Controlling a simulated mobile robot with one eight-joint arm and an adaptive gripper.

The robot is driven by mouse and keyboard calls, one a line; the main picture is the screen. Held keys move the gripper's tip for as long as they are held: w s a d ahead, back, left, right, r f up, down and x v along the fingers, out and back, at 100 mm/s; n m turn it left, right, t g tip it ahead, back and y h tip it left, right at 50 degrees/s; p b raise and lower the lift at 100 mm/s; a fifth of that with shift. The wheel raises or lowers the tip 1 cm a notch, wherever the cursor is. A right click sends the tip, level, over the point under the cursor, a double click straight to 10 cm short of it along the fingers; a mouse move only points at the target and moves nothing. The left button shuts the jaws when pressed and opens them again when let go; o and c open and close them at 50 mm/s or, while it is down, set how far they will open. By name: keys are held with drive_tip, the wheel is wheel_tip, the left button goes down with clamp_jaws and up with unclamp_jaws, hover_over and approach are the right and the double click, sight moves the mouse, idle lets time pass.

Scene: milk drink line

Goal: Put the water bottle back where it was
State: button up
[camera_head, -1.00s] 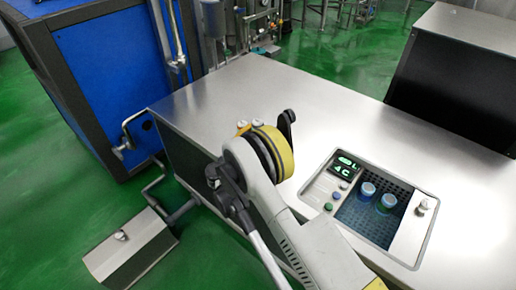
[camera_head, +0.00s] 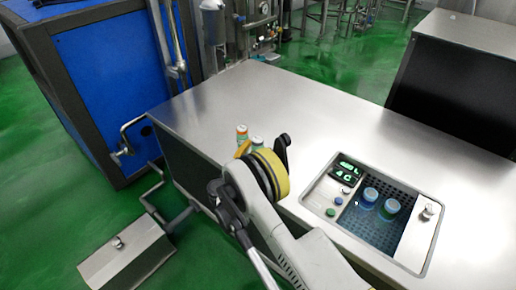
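One is an orange bottle (camera_head: 242,134), and the other is a greenish bottle (camera_head: 257,143). Their lower parts are hidden by my arm. Two blue bottles (camera_head: 370,195) (camera_head: 390,207) stand in the sunken perforated basin at the right. Labels are too small to read, so I cannot tell which is the water bottle. My gripper is mostly hidden behind my arm, and its fingers and anything in them cannot be made out.
The steel table top (camera_head: 330,110) is clear behind and right of my arm. A lit display panel with buttons (camera_head: 345,170) borders the basin. A dark box with a steel top (camera_head: 450,90) is at the back right. A blue cabinet (camera_head: 105,80) stands left.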

drive_tip(key=shift+r, duration=0.15)
drive_tip(key=p+v, duration=0.3)
drive_tip(key=v, duration=0.9)
drive_tip(key=w+d+r+n+g+y, duration=0.1)
drive_tip(key=w+d+r+g, duration=0.15)
drive_tip(key=d+r, duration=0.45)
drive_tip(key=w+d+r+n+g+y, duration=0.1)
drive_tip(key=w+d+r+g, duration=0.15)
drive_tip(key=d+r, duration=0.45)
drive_tip(key=s+d+r+n+g+y, duration=0.2)
drive_tip(key=s+d+r+g, duration=0.1)
drive_tip(key=s+d+r, duration=0.7)
drive_tip(key=s+d+r+n+y, duration=0.1)
drive_tip(key=s+y, duration=0.1)
drive_tip(key=s, duration=0.9)
drive_tip(key=s+d+r+y, duration=0.2)
drive_tip(key=s+y, duration=0.1)
drive_tip(key=s, duration=0.9)
drive_tip(key=shift+s+d+r+n, duration=0.15)
drive_tip(key=shift+s+d+n, duration=0.15)
drive_tip(key=shift+n, duration=0.1)
